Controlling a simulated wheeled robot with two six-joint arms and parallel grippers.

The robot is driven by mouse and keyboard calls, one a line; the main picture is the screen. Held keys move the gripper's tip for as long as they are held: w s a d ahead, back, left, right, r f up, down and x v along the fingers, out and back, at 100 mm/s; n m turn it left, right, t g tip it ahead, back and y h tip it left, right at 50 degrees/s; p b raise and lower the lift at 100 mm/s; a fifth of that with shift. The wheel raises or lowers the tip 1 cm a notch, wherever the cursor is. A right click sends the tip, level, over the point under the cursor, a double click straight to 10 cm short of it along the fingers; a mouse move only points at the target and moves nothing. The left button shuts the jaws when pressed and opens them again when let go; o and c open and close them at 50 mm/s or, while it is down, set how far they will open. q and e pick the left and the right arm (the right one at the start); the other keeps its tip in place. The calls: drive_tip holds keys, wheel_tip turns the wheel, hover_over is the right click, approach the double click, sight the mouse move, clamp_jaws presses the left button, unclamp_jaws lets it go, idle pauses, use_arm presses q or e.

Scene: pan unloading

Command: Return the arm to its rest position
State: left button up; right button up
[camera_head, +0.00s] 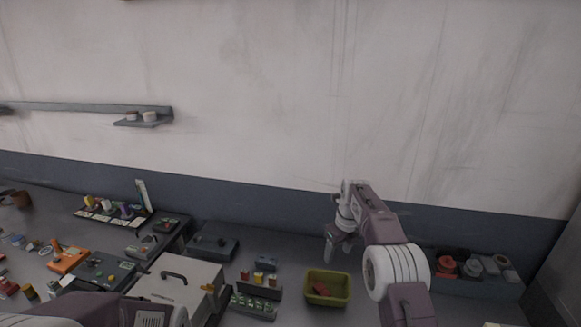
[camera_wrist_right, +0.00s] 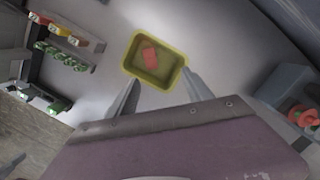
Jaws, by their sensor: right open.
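My right gripper (camera_head: 338,246) is raised above the table, pointing down close to a yellow-green bin. In the right wrist view its two fingers (camera_wrist_right: 160,97) are apart with nothing between them. The yellow-green bin (camera_head: 328,301) stands on the table with a red piece (camera_head: 321,289) lying in it. The bin (camera_wrist_right: 128,62) and the red piece (camera_wrist_right: 150,57) also show in the right wrist view, beyond the fingertips. Part of my left arm shows at the lower left of the head view; its gripper is not visible.
A light grey box with a dark handle (camera_head: 176,287) stands left of the bin. A rack of small coloured items (camera_head: 256,290) is between them. A grey tray (camera_head: 478,287) with red and grey parts is at the right. The wall rises behind the table.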

drive_tip(key=s+a+r+n+b, duration=0.1)
drive_tip(key=s+r+n+b, duration=0.3)
drive_tip(key=s, duration=0.6)
drive_tip(key=s+f+n, duration=0.5)
drive_tip(key=s+n, duration=0.6)
drive_tip(key=n, duration=0.2)
drive_tip(key=s+f+n+p, duration=0.1)
drive_tip(key=s+f+n, duration=0.5)
drive_tip(key=s+n, duration=0.5)
drive_tip(key=shift+d+f+n+g, duration=0.15)
drive_tip(key=shift+d+n+g, duration=0.2)
drive_tip(key=shift+n, duration=0.65)
drive_tip(key=shift+s, duration=0.2)
drive_tip(key=shift+w, duration=0.1)
